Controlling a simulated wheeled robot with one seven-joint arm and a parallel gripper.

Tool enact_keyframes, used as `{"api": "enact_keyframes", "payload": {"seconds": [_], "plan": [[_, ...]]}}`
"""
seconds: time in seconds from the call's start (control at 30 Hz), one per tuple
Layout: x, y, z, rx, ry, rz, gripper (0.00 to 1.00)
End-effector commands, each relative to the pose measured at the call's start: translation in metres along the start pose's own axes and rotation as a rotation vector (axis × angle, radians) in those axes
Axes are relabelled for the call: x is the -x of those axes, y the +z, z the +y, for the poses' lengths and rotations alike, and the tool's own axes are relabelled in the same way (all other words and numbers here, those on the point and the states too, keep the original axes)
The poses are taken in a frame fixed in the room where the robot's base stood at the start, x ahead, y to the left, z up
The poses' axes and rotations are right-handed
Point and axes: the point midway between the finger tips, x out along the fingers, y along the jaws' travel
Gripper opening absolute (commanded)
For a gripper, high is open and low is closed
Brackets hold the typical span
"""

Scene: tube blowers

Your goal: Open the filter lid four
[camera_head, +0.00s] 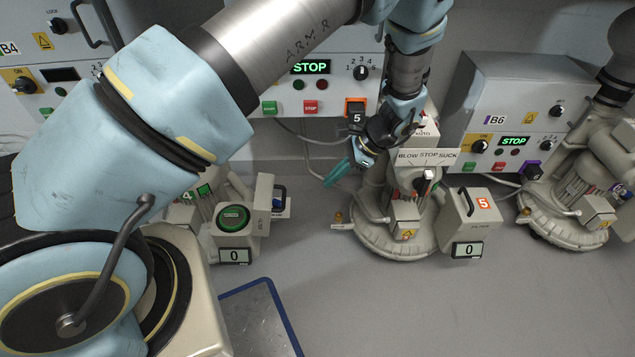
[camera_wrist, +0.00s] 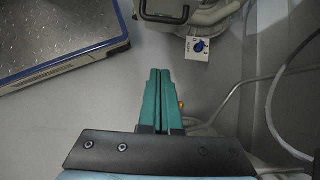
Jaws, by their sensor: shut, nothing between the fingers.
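Filter lid four (camera_head: 264,192) is a beige panel on the unit left of centre in the head view. It appears swung out to the right of the housing, leaving a round green filter face (camera_head: 232,217) exposed above a display reading 0 (camera_head: 235,256). Its dark handle (camera_head: 280,193) faces right. In the wrist view a dark handle (camera_wrist: 165,14), apparently the same one, shows at the top edge. My gripper (camera_head: 337,172) has teal fingers, also in the wrist view (camera_wrist: 159,88). They are together and empty, apart from the lid. My arm hides part of unit four.
Blower five (camera_head: 395,225) stands close to the right of my gripper, with its shut filter box (camera_head: 470,212). A blue-edged metal plate (camera_head: 258,315) lies on the floor. A pale hose (camera_wrist: 270,110) runs at the right in the wrist view. Grey floor in front is clear.

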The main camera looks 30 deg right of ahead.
Motion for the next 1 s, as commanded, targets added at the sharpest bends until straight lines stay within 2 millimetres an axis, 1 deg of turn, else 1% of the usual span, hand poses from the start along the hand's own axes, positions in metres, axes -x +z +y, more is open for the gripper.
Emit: {"api": "enact_keyframes", "payload": {"seconds": [0.17, 0.27, 0.5, 0.6, 0.63, 0.7, 0.8, 1.0], "plan": [[-0.019, 0.000, 0.002, -0.009, 0.003, -0.001, 0.00], [-0.038, -0.001, 0.002, -0.008, 0.004, -0.002, 0.00], [-0.088, -0.001, 0.002, -0.006, 0.003, -0.002, 0.00], [-0.105, 0.001, 0.001, -0.005, 0.003, -0.002, 0.00], [-0.102, 0.009, 0.001, -0.003, 0.002, -0.001, 0.00], [-0.104, 0.020, 0.001, -0.004, 0.001, 0.000, 0.00], [-0.107, 0.030, 0.001, -0.005, 0.002, -0.001, 0.00], [-0.109, 0.038, 0.001, -0.005, 0.000, 0.001, 0.00]]}}
